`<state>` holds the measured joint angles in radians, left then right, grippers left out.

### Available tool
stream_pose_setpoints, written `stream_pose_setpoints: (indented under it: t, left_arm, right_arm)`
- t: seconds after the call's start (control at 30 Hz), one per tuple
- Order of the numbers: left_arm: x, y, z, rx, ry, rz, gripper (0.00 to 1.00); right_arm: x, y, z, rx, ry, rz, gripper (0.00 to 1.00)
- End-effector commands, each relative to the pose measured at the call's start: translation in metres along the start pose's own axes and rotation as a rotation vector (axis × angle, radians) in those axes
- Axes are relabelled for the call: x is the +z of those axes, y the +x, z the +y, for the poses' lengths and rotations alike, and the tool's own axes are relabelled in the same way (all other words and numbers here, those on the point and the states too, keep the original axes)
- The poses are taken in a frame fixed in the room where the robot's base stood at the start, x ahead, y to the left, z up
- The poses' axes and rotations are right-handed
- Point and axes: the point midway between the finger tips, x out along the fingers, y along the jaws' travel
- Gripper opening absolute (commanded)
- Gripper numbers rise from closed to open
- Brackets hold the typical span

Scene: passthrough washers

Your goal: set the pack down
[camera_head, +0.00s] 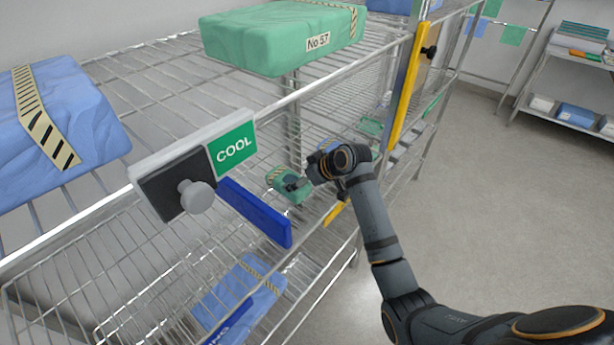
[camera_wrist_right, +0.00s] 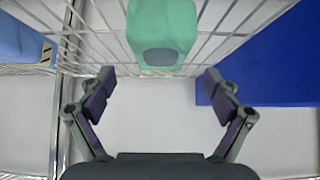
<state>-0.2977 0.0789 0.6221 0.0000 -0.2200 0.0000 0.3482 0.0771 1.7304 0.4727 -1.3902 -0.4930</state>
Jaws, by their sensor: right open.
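A small green pack (camera_head: 287,186) with a striped band lies on a wire shelf below the COOL sign. In the right wrist view the green pack (camera_wrist_right: 162,32) lies on the wire rack just beyond the fingertips. My right gripper (camera_head: 296,185) reaches in to this shelf from the right, close to the pack. In the right wrist view its two fingers (camera_wrist_right: 160,92) are spread wide and nothing is between them. The pack's far end runs out of the wrist view. My left gripper is not in view.
A large green pack marked No 57 (camera_head: 270,38) and a blue pack (camera_head: 62,128) sit on the top shelf. Another blue pack (camera_head: 240,292) lies lower. A blue strip (camera_head: 254,212) and a yellow upright strip (camera_head: 408,85) are at the rack's front. Floor (camera_head: 500,190) is clear at right.

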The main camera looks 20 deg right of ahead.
Motion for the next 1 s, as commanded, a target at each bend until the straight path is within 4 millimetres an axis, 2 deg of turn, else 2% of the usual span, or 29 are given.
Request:
stream_pose_setpoints:
  t: [0.1, 0.3, 0.8, 0.87, 0.97, 1.0]
  left_arm:
    - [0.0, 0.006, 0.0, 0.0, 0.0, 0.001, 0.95]
    - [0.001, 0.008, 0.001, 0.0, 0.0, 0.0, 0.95]
    - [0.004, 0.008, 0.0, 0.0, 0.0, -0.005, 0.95]
    - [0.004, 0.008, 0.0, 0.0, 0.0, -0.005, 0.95]
    - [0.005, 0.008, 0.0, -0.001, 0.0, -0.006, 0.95]
    - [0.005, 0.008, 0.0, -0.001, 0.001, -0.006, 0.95]
  right_arm:
    - [0.002, -0.025, 0.001, 0.004, -0.005, -0.001, 0.9]
    - [0.001, -0.048, 0.0, 0.001, -0.001, -0.001, 0.9]
    - [0.002, -0.051, -0.001, 0.0, 0.002, -0.004, 0.9]
    - [0.013, -0.049, -0.004, 0.005, 0.014, -0.02, 0.9]
    - [0.059, -0.045, -0.017, 0.036, 0.066, -0.09, 0.9]
    - [0.084, -0.045, -0.024, 0.055, 0.095, -0.129, 0.9]
